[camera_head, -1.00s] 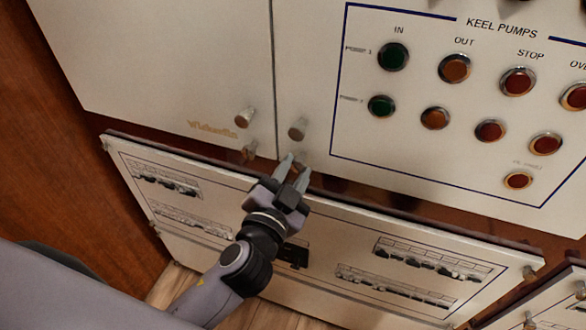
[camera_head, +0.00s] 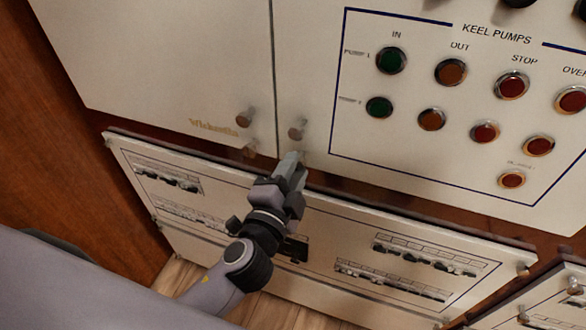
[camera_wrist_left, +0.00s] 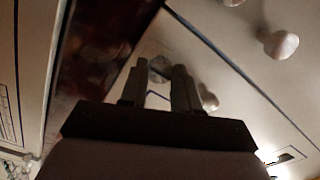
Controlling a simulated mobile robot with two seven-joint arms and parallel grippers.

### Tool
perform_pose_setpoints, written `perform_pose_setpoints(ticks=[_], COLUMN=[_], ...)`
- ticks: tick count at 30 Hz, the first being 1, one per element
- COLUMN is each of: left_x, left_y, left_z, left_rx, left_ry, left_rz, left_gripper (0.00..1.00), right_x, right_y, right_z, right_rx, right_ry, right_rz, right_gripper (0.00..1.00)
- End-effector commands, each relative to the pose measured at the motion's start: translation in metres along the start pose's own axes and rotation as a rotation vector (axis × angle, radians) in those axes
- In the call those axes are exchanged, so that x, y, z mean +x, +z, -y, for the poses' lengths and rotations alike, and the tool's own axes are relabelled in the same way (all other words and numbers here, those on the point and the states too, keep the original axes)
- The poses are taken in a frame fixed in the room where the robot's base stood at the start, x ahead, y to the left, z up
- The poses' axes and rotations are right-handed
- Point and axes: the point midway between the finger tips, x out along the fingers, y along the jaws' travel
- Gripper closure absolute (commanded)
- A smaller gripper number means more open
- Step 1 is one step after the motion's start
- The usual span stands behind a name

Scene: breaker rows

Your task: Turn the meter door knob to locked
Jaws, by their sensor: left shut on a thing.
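My left gripper (camera_head: 290,160) is at the lower left corner of the white keel pumps panel (camera_head: 318,60). It is shut on a small round metal knob (camera_wrist_left: 160,68), which shows between its fingertips in the left wrist view. In the head view the fingers mostly hide this knob. Another knob (camera_head: 297,130) is just above the fingertips, and one (camera_head: 245,117) is across the seam on the plain white door (camera_head: 180,60). No label shows which knob is the meter door's, and I cannot read a locked mark. My right gripper is not in view.
Below, a white breaker panel (camera_head: 220,205) with rows of switches juts out under my left wrist. Several coloured buttons, such as a green one (camera_head: 390,60), are on the keel pumps panel to the right. A wood wall (camera_head: 50,150) is on the left.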

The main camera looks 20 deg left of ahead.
Motion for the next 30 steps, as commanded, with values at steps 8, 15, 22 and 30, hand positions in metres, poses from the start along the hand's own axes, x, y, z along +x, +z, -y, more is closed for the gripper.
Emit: perform_pose_setpoints(ticks=[8, 15, 22, 30], left_x=[0.0001, 0.0001, 0.0001, 0.0017], left_y=[-0.0005, -0.0005, -0.0003, 0.0010], left_z=[0.0006, 0.0005, 0.0002, 0.0009], left_rx=[0.006, 0.005, 0.004, 0.004], left_ry=[-0.002, -0.002, -0.001, 0.000], left_rz=[-0.002, -0.002, -0.001, -0.002], left_gripper=[0.99, 0.43, 0.43, 0.43], right_x=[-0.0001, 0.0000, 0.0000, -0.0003], right_y=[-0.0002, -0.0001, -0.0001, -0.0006], right_z=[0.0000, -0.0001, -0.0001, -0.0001], right_rx=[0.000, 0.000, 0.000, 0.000], right_ry=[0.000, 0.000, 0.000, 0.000], right_rz=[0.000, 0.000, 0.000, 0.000], right_gripper=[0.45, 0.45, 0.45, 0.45])
